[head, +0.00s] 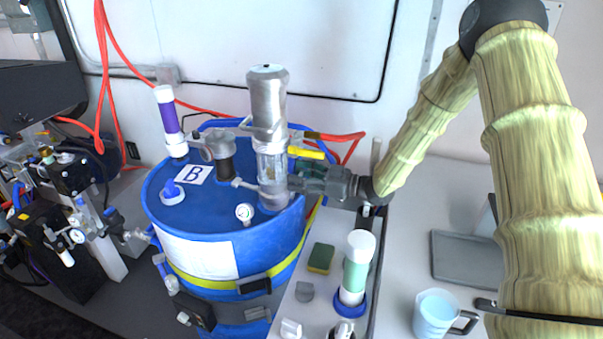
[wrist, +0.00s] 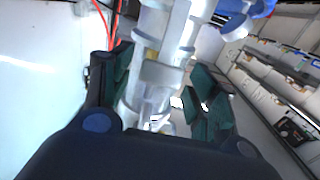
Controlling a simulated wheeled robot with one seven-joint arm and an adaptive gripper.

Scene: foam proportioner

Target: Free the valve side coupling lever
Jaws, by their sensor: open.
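A metal and clear pump column (head: 271,150) stands upright on the blue drum (head: 225,255). A yellow-handled lever (head: 307,153) sticks out from its right side, above my gripper. A small metal arm (head: 245,184) sticks out on its left. I cannot tell which part is the valve side coupling lever. My gripper (head: 303,178) reaches in from the right at the column's lower part. In the wrist view, the open green-padded fingers (wrist: 165,85) stand either side of the pale column (wrist: 150,95), with a small tan block (wrist: 163,74) between them. Contact cannot be told.
A purple-banded bottle (head: 168,120) and a gauge (head: 245,212) are on the drum. A green-banded bottle (head: 356,265) and sponge (head: 321,258) are on the bench in front. A jug (head: 434,313) stands at right. Red hoses (head: 343,136) run behind the column.

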